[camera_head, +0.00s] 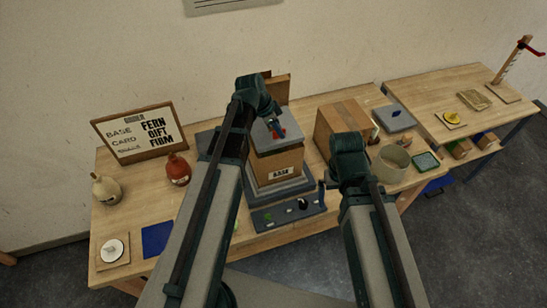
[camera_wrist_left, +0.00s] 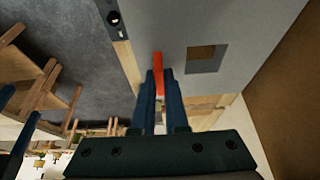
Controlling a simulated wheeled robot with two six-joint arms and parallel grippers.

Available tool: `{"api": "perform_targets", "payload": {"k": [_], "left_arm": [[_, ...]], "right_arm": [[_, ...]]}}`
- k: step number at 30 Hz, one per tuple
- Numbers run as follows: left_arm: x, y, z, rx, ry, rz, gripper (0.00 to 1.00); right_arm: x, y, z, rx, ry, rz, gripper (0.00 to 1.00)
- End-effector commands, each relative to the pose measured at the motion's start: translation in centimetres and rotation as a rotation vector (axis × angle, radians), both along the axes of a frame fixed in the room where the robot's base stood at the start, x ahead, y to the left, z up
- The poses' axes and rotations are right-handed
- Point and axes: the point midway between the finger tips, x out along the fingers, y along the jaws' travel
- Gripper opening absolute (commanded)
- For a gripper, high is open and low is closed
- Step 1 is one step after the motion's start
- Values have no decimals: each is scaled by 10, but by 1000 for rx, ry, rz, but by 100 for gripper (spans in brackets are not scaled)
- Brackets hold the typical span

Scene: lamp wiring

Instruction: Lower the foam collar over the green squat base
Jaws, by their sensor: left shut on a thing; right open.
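My left gripper (camera_head: 277,130) is shut on a narrow red piece (camera_wrist_left: 158,72), over the box labelled BASE (camera_head: 280,170). In the left wrist view the red piece stands between the fingers, beside a grey slab with a square opening (camera_wrist_left: 235,35). This slab, which looks like the foam collar, shows in the head view (camera_head: 262,142) at the top of the box; I cannot tell whether it touches the box. No green squat base can be made out; the box may hide it. My right gripper (camera_head: 323,187) is partly hidden by its wrist, low beside the box, and holds nothing visible.
A grey strip with small parts (camera_head: 288,215) lies in front of the box. A cardboard box (camera_head: 342,122), a cream cup (camera_head: 392,163) and a green tray (camera_head: 427,161) stand to the right. A red bottle (camera_head: 178,169) and a sign (camera_head: 138,133) stand left.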

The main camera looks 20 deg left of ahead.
Motion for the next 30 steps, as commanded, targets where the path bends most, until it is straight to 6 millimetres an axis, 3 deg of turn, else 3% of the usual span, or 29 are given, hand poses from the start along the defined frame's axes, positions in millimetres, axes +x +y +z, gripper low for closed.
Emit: {"api": "perform_targets", "payload": {"k": [30], "left_arm": [[0, 0, -15, 0, 0, 0, 0]], "right_arm": [[0, 0, -15, 0, 0, 0, 100]]}}
